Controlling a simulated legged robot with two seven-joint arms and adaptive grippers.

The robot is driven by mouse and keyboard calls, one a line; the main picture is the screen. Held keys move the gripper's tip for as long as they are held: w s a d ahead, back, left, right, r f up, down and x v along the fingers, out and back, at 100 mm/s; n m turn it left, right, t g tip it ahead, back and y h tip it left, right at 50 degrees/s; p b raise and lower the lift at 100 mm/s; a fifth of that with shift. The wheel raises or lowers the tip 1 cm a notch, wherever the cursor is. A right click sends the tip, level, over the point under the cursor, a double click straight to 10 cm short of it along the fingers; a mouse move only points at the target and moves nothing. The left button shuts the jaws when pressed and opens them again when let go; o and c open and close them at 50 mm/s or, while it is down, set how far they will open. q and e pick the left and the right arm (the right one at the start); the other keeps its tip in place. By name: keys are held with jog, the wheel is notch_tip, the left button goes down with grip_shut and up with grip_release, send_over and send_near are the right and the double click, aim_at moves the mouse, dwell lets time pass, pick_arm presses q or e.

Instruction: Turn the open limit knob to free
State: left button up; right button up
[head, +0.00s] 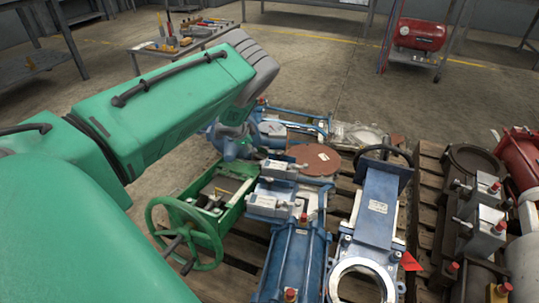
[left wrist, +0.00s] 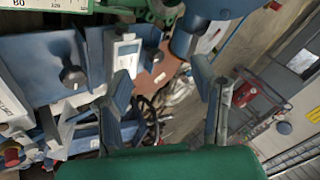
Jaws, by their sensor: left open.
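A dark round knob (left wrist: 73,77) sits on a blue-grey housing (left wrist: 35,60) left of my fingers in the left wrist view. No label readable there tells me whether it is the open limit knob, and its setting is unclear. My left gripper (left wrist: 162,80) is open, its two grey fingers spread apart with nothing held between them. The knob lies outside the left finger, apart from it. In the head view my green left arm reaches over the pallets, and its fingers are hard to make out beside the blue valve parts. My right gripper is not in view.
A green handwheel (head: 187,235), a blue gate valve (head: 375,210) and grey labelled boxes (head: 272,199) crowd the pallet. More valves with red-capped fittings (head: 495,187) stand at right. A red compressor (head: 419,35) and a tool table (head: 185,40) are farther back. Bare floor lies behind the pallets.

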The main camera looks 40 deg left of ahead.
pick_arm(q)
jog(key=s+n+y+p, duration=0.1)
jog(key=s+n, duration=0.3)
jog(key=n, duration=0.1)
jog(key=n+g+h+p, duration=0.1)
jog(key=n+g+h, duration=0.2)
jog(key=n, duration=0.1)
send_near(269, 179)
jog(key=b+x, duration=0.6)
jog(key=x, duration=0.4)
jog(key=c, duration=1.1)
